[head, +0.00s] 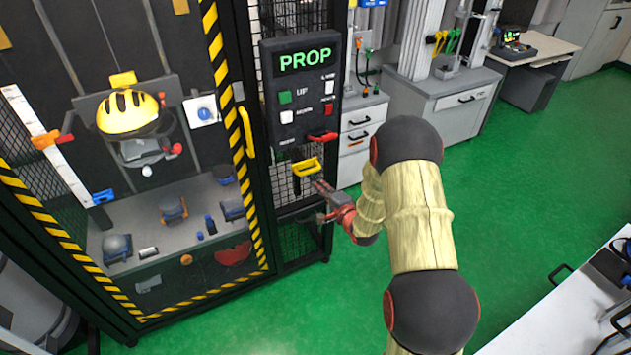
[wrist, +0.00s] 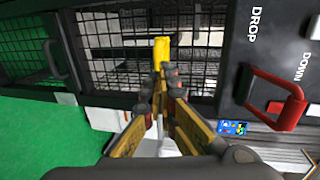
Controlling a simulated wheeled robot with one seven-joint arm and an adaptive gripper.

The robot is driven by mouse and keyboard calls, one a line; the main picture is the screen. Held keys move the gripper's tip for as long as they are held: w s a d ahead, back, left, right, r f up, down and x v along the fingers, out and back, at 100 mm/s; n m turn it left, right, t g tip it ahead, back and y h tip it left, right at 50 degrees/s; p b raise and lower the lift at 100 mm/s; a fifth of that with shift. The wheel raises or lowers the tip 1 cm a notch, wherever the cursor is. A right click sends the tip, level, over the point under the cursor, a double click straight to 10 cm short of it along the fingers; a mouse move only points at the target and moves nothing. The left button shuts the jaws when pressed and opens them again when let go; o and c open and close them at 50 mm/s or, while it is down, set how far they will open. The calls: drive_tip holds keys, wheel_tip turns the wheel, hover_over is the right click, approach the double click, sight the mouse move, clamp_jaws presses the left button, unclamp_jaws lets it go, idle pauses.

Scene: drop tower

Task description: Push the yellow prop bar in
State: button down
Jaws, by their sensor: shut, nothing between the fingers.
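The yellow prop bar (head: 306,167) sticks out below the black control panel, at the mesh side of the tower. It also shows in the wrist view (wrist: 161,50), end-on, just beyond my fingertips. My gripper (head: 320,186) is at the lower right of the bar in the head view. In the wrist view my gripper (wrist: 162,76) is shut and empty, its fingertips lined up with the bar. The tips are very close to the bar; I cannot tell whether they touch it.
The black control panel (head: 303,95) reads PROP in green. A red handle (wrist: 282,102) juts out beside my fingers. The tower holds a yellow helmet (head: 128,112) behind black-and-yellow striped edges. Grey drawers (head: 362,135) stand behind.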

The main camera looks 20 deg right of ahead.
drive_tip(key=shift+p+v, duration=0.55)
drive_tip(key=shift+v, duration=2.2)
drive_tip(key=s+d+f+n+g+h, duration=0.15)
drive_tip(key=s+f+n+g, duration=0.4)
drive_tip(key=f, duration=0.55)
drive_tip(key=s+d+n+g, duration=0.1)
drive_tip(key=s+n+g, duration=0.25)
drive_tip(key=s, duration=0.55)
drive_tip(key=s+a+r+n, duration=0.3)
drive_tip(key=s+a+r, duration=0.3)
drive_tip(key=r, duration=0.6)
drive_tip(key=s+a+r+n, duration=0.2)
drive_tip(key=s+a+r, duration=0.5)
drive_tip(key=r, duration=0.5)
drive_tip(key=s+a+r+n+g, duration=0.1)
drive_tip(key=s+a+r+n, duration=0.2)
drive_tip(key=s+a+r, duration=0.4)
wheel_tip(320, 180, up, 5)
drive_tip(key=shift+s+r+n+y, duration=0.1)
drive_tip(key=shift+s+n+y, duration=0.2)
drive_tip(key=shift+s+y, duration=0.2)
